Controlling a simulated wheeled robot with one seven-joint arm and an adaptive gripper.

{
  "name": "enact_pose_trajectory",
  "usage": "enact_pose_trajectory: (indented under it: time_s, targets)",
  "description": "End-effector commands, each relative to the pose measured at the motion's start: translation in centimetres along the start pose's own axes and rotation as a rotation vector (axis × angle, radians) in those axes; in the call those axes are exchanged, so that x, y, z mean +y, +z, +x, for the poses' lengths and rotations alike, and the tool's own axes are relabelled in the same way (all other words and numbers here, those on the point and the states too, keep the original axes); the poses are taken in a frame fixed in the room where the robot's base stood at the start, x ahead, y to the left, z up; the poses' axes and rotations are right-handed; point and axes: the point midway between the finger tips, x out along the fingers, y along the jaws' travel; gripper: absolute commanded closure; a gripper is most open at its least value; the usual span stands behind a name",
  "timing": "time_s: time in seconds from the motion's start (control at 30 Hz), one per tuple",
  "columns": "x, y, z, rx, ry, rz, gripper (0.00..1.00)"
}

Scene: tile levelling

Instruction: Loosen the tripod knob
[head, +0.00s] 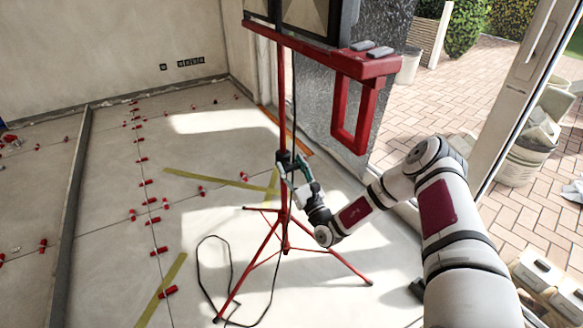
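A red tripod (285,222) stands on the tiled floor in the middle of the head view, its legs spread and its pole upright. A red crossbar with dark panel-like lamps (300,15) is at its top. My gripper (288,160) is at the middle of the pole, reaching in from the right. Its dark fingers overlap the pole in the picture. The tripod knob cannot be made out; it may be hidden by the gripper or too small to see. Whether the fingers are open, shut or touching anything is too small to tell.
A black cable (200,275) loops on the floor left of the tripod. A red frame (337,115) hangs from the crossbar's right end. Yellow strips (215,179) and several red levelling clips (168,291) lie about the tiles. A doorway opens onto brick paving at right.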

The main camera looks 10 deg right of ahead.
Motion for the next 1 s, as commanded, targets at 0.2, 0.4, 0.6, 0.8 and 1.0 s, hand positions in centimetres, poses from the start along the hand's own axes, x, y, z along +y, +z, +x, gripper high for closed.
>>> enact_pose_trajectory:
  time_s: [0.2,0.4,0.6,0.8,1.0]
  targets:
    - [0.01,0.01,0.02,0.000,0.004,-0.009,0.79]
    - [0.05,0.07,0.05,0.000,0.029,-0.067,0.79]
    - [0.04,0.13,0.06,0.001,0.079,-0.195,0.79]
    - [0.12,0.14,0.05,0.001,0.151,-0.366,0.79]
    - [0.20,0.10,0.04,0.001,0.225,-0.543,0.79]
